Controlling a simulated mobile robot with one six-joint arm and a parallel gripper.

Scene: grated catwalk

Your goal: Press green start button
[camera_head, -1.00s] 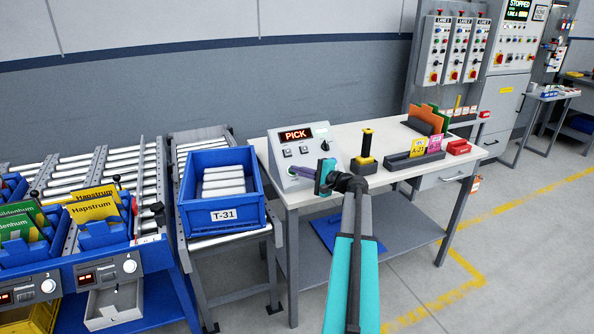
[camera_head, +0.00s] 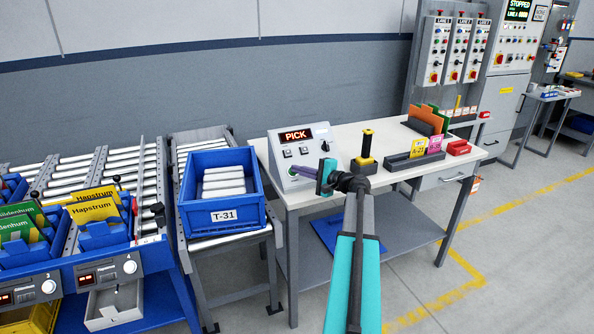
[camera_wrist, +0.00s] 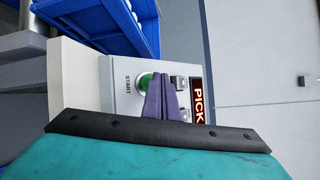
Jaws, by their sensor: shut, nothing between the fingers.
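The green start button (camera_wrist: 146,80) is round and sits beside the label START on a grey control box (camera_wrist: 120,98) in the wrist view. The box also stands on the white table in the head view (camera_head: 276,149), with a red PICK display. My gripper (camera_wrist: 164,76) has its two purple fingers together with nothing between them. The fingers overlap one side of the button in the wrist view; I cannot tell whether they touch it. In the head view my gripper (camera_head: 291,170) points at the lower left of the box front, and the button is not visible there.
A blue tote marked T-31 (camera_head: 222,217) stands on the conveyor left of the table. A yellow-and-black device (camera_head: 366,150) and a card holder (camera_head: 412,161) stand on the table (camera_head: 385,134) right of the box. Several lane panels (camera_head: 454,50) stand behind.

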